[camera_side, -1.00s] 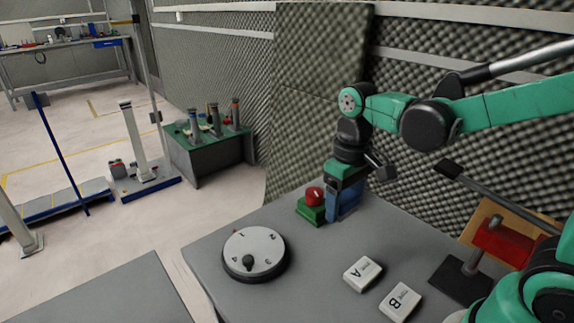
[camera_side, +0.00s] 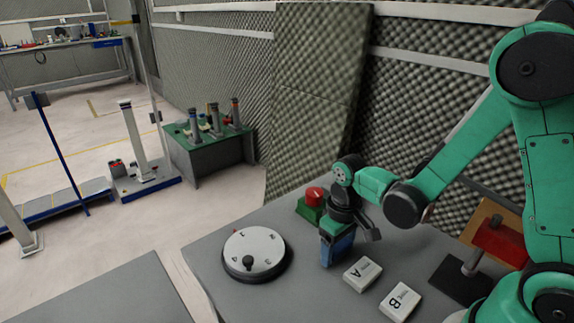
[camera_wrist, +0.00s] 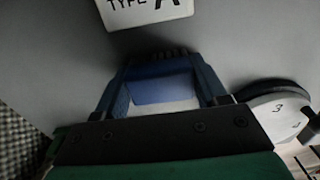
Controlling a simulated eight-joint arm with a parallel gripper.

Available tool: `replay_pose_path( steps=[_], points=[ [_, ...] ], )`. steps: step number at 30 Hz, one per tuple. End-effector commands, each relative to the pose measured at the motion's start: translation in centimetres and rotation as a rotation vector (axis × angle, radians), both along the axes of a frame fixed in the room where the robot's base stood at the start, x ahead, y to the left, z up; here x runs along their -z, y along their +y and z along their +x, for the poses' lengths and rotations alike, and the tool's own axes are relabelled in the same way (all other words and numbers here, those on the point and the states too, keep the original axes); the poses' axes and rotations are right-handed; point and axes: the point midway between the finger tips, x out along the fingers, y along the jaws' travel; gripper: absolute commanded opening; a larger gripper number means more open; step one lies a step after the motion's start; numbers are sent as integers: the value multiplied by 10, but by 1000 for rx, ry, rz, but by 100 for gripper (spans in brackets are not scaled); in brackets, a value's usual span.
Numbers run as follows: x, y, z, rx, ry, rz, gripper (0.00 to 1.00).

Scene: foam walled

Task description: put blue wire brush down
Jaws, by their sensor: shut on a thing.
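My gripper (camera_side: 337,256) points down over the grey table (camera_side: 240,300), between the dial and the block marked A. In the wrist view, the two dark blue fingers of my gripper (camera_wrist: 160,62) close around a blue thing, the blue wire brush (camera_wrist: 163,90), with a paler band on its near side. In the side view the brush and the fingers blend into one blue shape. The lower end of this shape is close to the table top; I cannot tell whether it touches.
A white block marked A (camera_side: 362,273) lies just right of my gripper, with a block marked B (camera_side: 400,301) beyond. A round numbered dial (camera_side: 256,251) is to the left. A red button on a green base (camera_side: 309,208) stands behind. A red vise-like thing (camera_side: 498,242) is at right.

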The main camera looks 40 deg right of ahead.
Motion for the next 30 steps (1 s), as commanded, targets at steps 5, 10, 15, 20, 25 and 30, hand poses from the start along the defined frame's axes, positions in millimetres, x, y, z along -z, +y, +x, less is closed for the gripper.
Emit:
replay_pose_path(
  steps=[5, 10, 15, 20, 25, 30],
  points=[
    [0, 0, 0, 0, 0, 0, 8],
    [4, 0, 0, 0, 0, 0, 8],
    [10, 0, 0, 0, -1, 0, 8],
    [13, 0, 0, 0, -3, 0, 8],
    [13, 0, 1, 0, -6, 0, 97],
    [9, 0, 1, 0, -6, 0, 97]
  ],
)
